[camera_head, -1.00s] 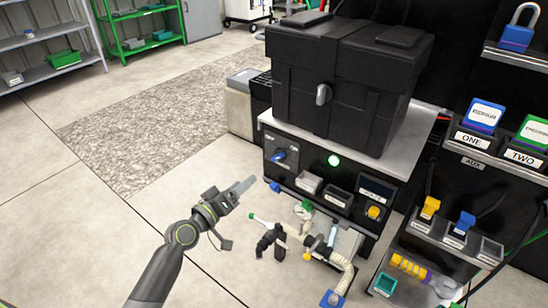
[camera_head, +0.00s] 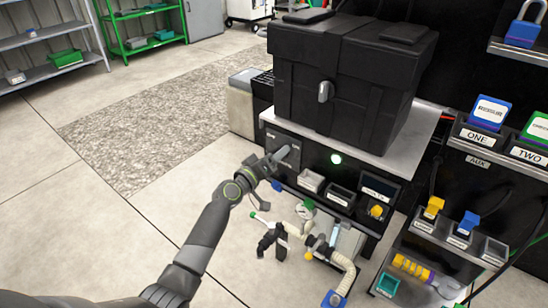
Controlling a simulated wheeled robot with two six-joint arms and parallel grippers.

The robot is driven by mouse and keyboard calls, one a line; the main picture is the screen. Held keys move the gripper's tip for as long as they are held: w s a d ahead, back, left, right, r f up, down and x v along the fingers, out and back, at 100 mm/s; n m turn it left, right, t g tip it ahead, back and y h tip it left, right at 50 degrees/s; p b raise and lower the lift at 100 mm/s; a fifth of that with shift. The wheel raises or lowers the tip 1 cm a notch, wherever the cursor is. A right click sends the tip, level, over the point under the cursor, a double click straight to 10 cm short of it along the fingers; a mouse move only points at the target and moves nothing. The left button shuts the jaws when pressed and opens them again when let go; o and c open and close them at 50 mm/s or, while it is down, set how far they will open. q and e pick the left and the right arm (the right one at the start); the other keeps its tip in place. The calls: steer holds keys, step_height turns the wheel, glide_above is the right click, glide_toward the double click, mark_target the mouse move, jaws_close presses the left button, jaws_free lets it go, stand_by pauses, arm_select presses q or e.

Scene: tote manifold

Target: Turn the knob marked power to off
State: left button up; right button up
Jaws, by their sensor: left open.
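The knob's grey panel (camera_head: 289,139) is on the left of the black cabinet front, under the black tote. The blue-handled knob on it is now hidden behind my left gripper (camera_head: 285,153), so its angle cannot be seen. My left gripper is open, with its fingers in front of the panel at the knob's place. I cannot tell whether they touch the knob. The panel's marks are too small to read. My right gripper is not in view.
A black tote (camera_head: 345,75) stands on the light cabinet top. Small bins (camera_head: 311,180) and a yellow knob (camera_head: 377,211) are further right on the front. A blue part (camera_head: 277,186) sits just below the gripper. Hoses and fittings (camera_head: 320,245) hang low. The floor at left is clear.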

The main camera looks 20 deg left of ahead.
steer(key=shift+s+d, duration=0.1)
arm_select(q)
steer(key=c, duration=1)
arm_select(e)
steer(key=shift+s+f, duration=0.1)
arm_select(q)
steer(key=shift+n, duration=0.4)
steer(key=n+p, duration=0.1)
steer(key=n, duration=1)
steer(key=f+n+p, duration=0.1)
steer(key=n, duration=0.5)
steer(key=shift+p, duration=0.35)
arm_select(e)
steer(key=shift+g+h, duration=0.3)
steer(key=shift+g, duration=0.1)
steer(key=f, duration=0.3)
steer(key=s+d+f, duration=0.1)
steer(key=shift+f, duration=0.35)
arm_select(q)
steer(key=shift+f, duration=0.1)
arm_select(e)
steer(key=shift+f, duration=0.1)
arm_select(q)
steer(key=o, duration=1)
